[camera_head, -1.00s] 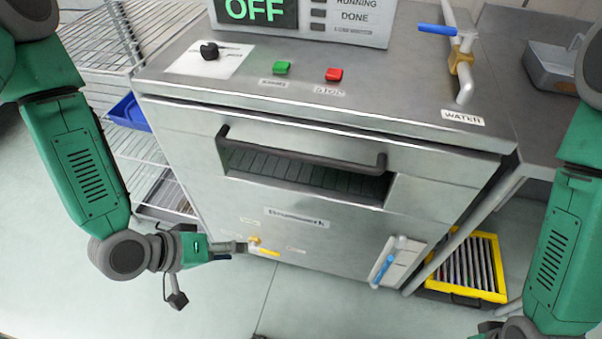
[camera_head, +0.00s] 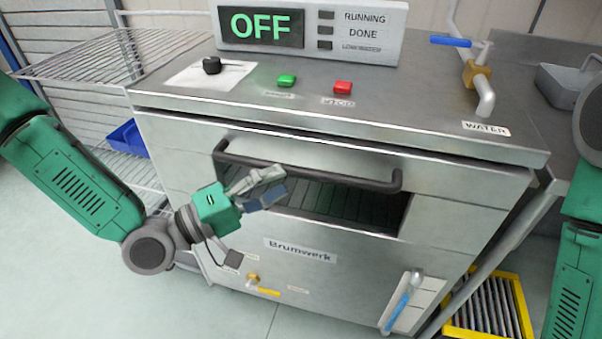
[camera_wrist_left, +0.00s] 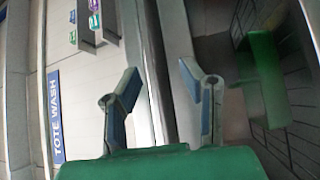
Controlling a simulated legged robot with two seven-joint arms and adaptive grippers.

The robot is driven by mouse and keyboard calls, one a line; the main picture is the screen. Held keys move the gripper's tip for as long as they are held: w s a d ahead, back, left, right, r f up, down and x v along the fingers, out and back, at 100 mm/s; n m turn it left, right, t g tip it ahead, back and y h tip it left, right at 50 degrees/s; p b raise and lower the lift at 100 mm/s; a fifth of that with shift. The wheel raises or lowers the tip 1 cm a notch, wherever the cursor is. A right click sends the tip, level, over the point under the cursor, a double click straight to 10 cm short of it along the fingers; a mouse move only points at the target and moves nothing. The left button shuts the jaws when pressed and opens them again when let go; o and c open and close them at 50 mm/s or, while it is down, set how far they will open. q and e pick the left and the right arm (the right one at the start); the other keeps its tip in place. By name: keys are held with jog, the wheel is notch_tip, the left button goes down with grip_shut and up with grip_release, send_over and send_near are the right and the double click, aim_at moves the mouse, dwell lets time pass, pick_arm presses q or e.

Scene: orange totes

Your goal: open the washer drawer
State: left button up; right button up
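The washer (camera_head: 300,240) is a steel cabinet labelled "Brumwerk", and its display reads OFF. Its drawer has a long dark bar handle (camera_head: 320,172) across the upper front. A dark ribbed interior (camera_head: 340,203) shows in the gap below and behind this bar. My left gripper (camera_head: 268,186) is in front of the left half of the handle, fingers pointing right. In the left wrist view its two fingers (camera_wrist_left: 165,90) stand apart with nothing held; a pale upright strip shows between them. I cannot tell whether it touches the handle. My right gripper is out of view.
A green button (camera_head: 287,80), a red button (camera_head: 343,87) and a black knob (camera_head: 211,65) sit on top. A blue-handled lever (camera_head: 402,302) is low at right. A yellow crate (camera_head: 520,300) is at bottom right, a wire rack (camera_head: 75,68) at left.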

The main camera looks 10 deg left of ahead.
aim_at(301, 175)
pick_arm(q)
jog(key=x, duration=0.5)
grip_shut()
